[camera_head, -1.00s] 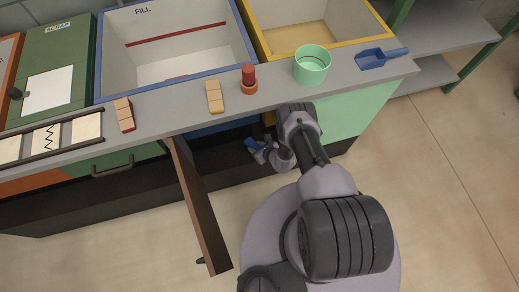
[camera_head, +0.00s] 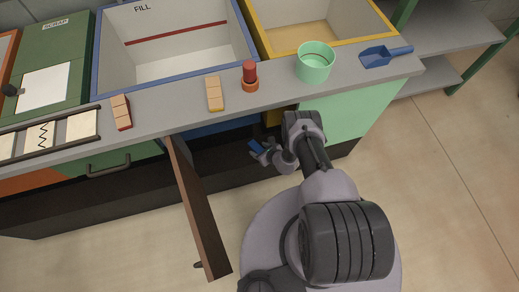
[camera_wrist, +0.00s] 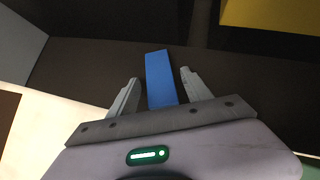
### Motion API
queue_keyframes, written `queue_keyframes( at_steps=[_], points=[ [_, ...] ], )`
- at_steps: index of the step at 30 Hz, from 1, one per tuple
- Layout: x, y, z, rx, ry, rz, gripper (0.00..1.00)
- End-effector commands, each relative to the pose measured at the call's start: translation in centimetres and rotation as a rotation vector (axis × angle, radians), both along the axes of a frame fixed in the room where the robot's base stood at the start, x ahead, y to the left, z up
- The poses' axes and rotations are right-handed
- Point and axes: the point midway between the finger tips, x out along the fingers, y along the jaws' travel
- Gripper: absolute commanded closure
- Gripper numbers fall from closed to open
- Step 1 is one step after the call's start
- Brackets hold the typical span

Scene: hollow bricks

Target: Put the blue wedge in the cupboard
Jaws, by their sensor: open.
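The blue wedge (camera_wrist: 160,79) stands out between the two fingers of my gripper (camera_wrist: 156,88) in the wrist view, over a dark brown surface. The fingers are open, with a gap visible on each side of the wedge. In the head view a small blue part of the wedge (camera_head: 254,146) shows beside my gripper (camera_head: 262,151), low at the cupboard's front. The cupboard (camera_head: 225,155) is a dark opening below the counter. Its brown door (camera_head: 198,205) stands open to the left of my arm. The cupboard's inside is mostly hidden.
The open door bounds the left side. Floor (camera_head: 450,200) is clear at right.

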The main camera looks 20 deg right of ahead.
Motion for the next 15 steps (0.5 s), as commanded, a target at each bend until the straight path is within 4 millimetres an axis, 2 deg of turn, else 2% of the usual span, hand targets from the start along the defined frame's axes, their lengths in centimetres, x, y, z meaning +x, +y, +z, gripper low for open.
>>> queue_keyframes(
  at_steps=[3, 5, 9, 15],
  points=[
    [0.0, 0.0, 0.4, 0.0, 0.001, 0.0, 0.42],
    [-0.8, -0.3, 1.5, 0.001, 0.003, -0.002, 0.42],
    [-3.3, -1.5, 4.8, 0.002, 0.003, -0.004, 0.42],
    [-6.6, -2.8, 8.0, 0.001, 0.002, -0.003, 0.42]
  ],
)
